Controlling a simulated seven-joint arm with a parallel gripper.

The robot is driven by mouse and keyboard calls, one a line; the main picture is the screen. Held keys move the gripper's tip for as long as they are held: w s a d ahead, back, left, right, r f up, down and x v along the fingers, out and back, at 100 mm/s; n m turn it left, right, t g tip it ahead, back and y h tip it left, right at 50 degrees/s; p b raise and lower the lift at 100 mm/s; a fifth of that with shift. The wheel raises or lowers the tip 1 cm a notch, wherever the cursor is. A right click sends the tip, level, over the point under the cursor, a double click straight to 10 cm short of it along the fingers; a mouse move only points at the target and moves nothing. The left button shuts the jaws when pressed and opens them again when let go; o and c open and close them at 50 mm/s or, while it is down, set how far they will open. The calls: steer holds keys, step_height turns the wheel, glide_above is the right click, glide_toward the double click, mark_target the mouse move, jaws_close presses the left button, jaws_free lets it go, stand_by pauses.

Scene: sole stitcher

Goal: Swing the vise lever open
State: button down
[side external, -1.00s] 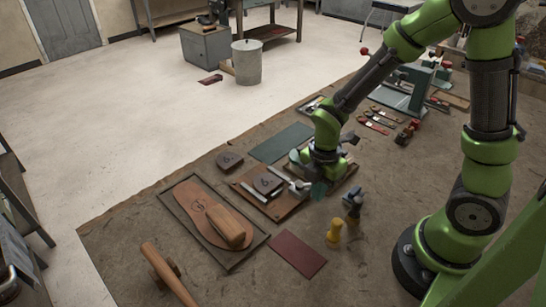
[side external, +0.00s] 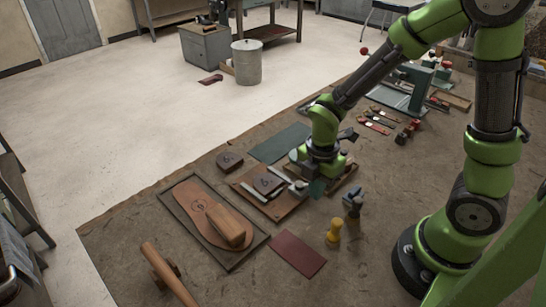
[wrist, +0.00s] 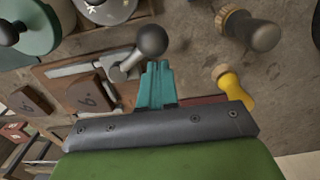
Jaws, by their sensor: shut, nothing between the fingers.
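The vise lever shows in the wrist view as a grey metal arm (wrist: 121,69) ending in a dark ball knob (wrist: 151,41). It sits at the end of a brown wooden board (side external: 283,207) holding a metal bar and a dark brown block. My gripper's teal fingers (wrist: 159,68) are shut and empty, just beside the lever and below its knob in the wrist view. I cannot tell whether they touch it. In the side view my gripper (side external: 318,187) is low over the right end of the board, and the knob is hidden or too small to make out.
A yellow-handled tool (side external: 334,232) and a dark-knobbed tool (side external: 352,203) stand close by, to the right. A dark red pad (side external: 298,253) lies in front. A sole tray (side external: 188,238) is at left, and a green mat (side external: 280,143) lies behind.

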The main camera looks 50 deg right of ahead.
steer(key=shift+r, duration=2.35)
steer(key=a, duration=0.6)
steer(key=shift+s+a, duration=0.15)
steer(key=shift+s, duration=0.1)
